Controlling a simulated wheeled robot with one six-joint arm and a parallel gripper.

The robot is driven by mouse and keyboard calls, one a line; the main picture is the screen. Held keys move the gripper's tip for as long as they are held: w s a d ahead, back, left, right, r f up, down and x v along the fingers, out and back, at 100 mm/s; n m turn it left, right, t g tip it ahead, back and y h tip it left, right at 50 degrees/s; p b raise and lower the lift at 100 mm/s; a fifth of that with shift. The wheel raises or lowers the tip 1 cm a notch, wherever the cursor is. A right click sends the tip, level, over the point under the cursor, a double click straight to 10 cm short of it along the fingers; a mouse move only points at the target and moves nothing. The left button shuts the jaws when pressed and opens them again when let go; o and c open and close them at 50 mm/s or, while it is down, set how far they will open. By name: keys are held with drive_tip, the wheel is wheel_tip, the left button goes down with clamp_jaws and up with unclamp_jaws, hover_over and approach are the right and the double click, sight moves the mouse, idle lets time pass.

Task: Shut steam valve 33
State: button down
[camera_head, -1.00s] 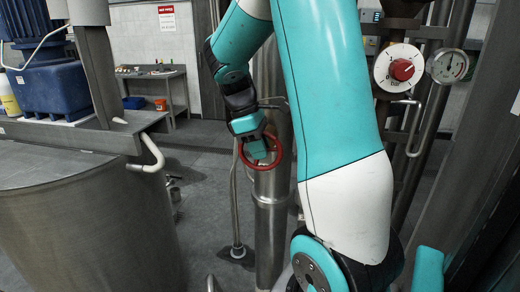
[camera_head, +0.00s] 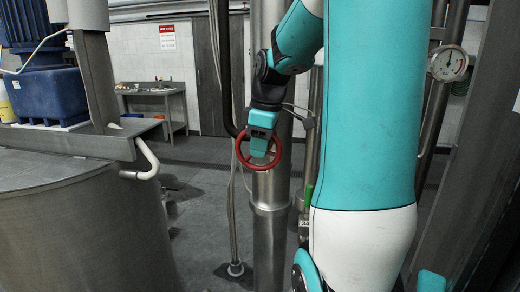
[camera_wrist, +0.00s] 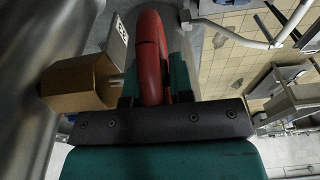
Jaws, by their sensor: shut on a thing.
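A red handwheel (camera_head: 240,158) shows at mid-height in front of an upright steel pipe in the head view. My gripper (camera_head: 261,150) reaches down to it from above and covers part of the wheel. In the wrist view the wheel's red rim (camera_wrist: 150,58) runs between the two fingers of my gripper (camera_wrist: 154,82), which are shut on it. A brass-coloured valve body (camera_wrist: 80,83) lies just left of the fingers. A small tag (camera_wrist: 117,40) stands beside it; I cannot read its marks for certain.
A large steel vessel (camera_head: 80,225) fills the lower left. A steel pipe (camera_head: 269,225) stands behind the wheel. A round gauge (camera_head: 449,63) is at the upper right. A side table (camera_head: 155,91) stands at the back. Grey floor is open between vessel and pipe.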

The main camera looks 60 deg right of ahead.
idle(0.3)
drive_tip(key=c, duration=1)
unclamp_jaws()
drive_tip(key=shift+r, duration=0.1)
wheel_tip(320, 180, up, 20)
drive_tip(key=p, duration=0.6)
drive_tip(key=shift+p, duration=0.3)
